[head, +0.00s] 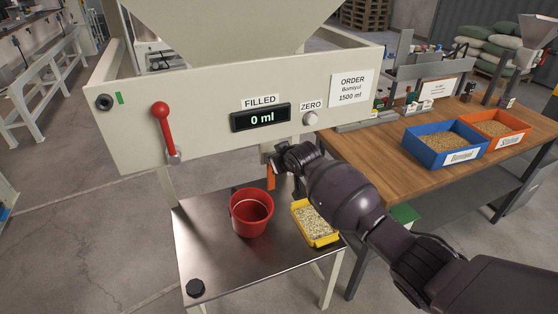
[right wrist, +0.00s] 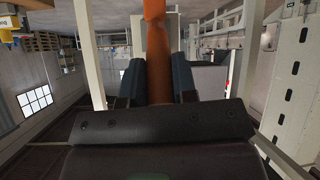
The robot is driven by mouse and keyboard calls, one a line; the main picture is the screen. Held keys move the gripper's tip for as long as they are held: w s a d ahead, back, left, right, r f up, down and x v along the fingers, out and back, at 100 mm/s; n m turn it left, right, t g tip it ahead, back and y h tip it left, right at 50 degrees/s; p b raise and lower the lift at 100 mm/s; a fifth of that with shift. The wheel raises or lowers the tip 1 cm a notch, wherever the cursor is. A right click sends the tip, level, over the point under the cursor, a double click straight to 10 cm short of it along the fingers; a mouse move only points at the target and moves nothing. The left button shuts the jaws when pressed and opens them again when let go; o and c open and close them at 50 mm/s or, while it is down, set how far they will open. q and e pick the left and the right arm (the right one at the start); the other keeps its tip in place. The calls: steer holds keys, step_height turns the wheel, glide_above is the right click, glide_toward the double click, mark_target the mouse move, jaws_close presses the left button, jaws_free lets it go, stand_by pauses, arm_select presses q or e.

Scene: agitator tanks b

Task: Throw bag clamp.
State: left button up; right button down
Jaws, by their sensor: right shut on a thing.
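An orange lever (head: 271,178) hangs below the hopper's cream front panel (head: 215,135), above the metal shelf; I take it for the bag clamp's handle. My right gripper (head: 278,166) is at this lever, under the panel's lower edge. In the right wrist view the orange lever (right wrist: 156,45) runs between the two dark fingers of my right gripper (right wrist: 159,85), which is shut on it. The arm and panel hide the lever's upper end and the clamp in the head view. My left gripper is not in view.
A red bucket (head: 251,212) and a yellow tray of grain (head: 316,222) stand on the metal shelf (head: 215,260). A red-knobbed lever (head: 166,125) and a display reading 0 ml (head: 261,117) are on the panel. A wooden table (head: 400,170) with grain bins stands right.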

stand_by(0.3)
steer(key=c, duration=0.9)
jaws_free()
steer(key=shift+s+r, duration=0.1)
steer(key=v, duration=1)
steer(key=shift+s+b, duration=0.2)
steer(key=shift+b, duration=0.15)
steer(key=shift+d+r, duration=0.15)
